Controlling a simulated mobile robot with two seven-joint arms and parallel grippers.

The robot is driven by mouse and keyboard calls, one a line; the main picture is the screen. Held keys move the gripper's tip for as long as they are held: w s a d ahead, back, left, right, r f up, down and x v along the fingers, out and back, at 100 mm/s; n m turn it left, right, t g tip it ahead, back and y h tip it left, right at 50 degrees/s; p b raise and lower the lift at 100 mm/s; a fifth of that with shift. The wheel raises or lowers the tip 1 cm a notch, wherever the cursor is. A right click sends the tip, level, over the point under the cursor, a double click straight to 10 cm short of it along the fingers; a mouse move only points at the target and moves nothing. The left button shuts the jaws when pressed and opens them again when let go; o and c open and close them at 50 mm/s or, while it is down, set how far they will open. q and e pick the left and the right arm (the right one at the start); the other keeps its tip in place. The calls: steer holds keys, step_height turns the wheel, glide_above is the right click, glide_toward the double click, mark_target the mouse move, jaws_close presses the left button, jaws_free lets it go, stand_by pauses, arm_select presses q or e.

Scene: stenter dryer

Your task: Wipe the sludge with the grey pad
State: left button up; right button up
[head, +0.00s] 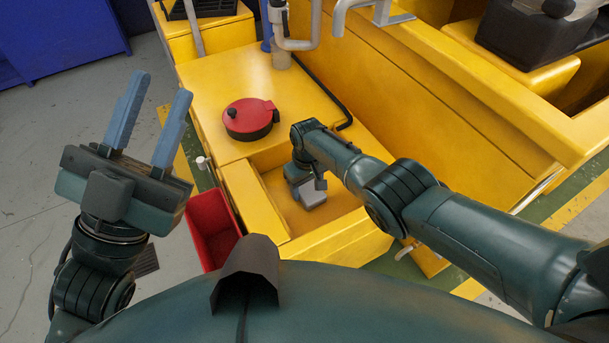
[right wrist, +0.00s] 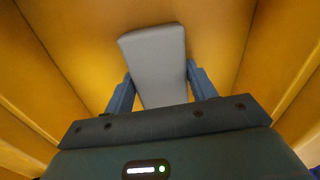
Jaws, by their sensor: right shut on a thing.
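The grey pad (head: 312,194) is low inside the open recess (head: 278,188) of the yellow machine. My right gripper (head: 304,180) reaches down into the recess and is shut on the pad. In the right wrist view the pad (right wrist: 155,65) sits between the two blue-grey fingers, its far end pointing to the yellow floor. I cannot tell whether it touches the floor. I cannot make out sludge clearly; the floor only looks darker around the pad. My left gripper (head: 160,88) is open and empty, raised to the left of the machine.
A red round lid (head: 250,118) with a black knob lies on the yellow deck behind the recess. A red bin (head: 210,226) stands left of it. Yellow walls enclose the recess. A black hose (head: 325,92) and grey pipes (head: 297,43) are behind. Grey floor is free at left.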

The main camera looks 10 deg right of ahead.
mark_target(316, 199)
steer(key=shift+s+d+f+p, duration=0.1)
steer(key=shift+s+d+p, duration=0.1)
steer(key=shift+s+p, duration=0.15)
steer(key=s+p, duration=0.1)
steer(key=p, duration=0.1)
steer(key=s+p, duration=0.1)
steer(key=shift+s+d+r+p, duration=0.2)
steer(key=shift+d+p, duration=0.15)
steer(key=shift+d, duration=0.05)
steer(key=shift+s+d+f+p, duration=0.15)
steer(key=shift+s+d+p, duration=0.05)
steer(key=shift+s+p, duration=0.35)
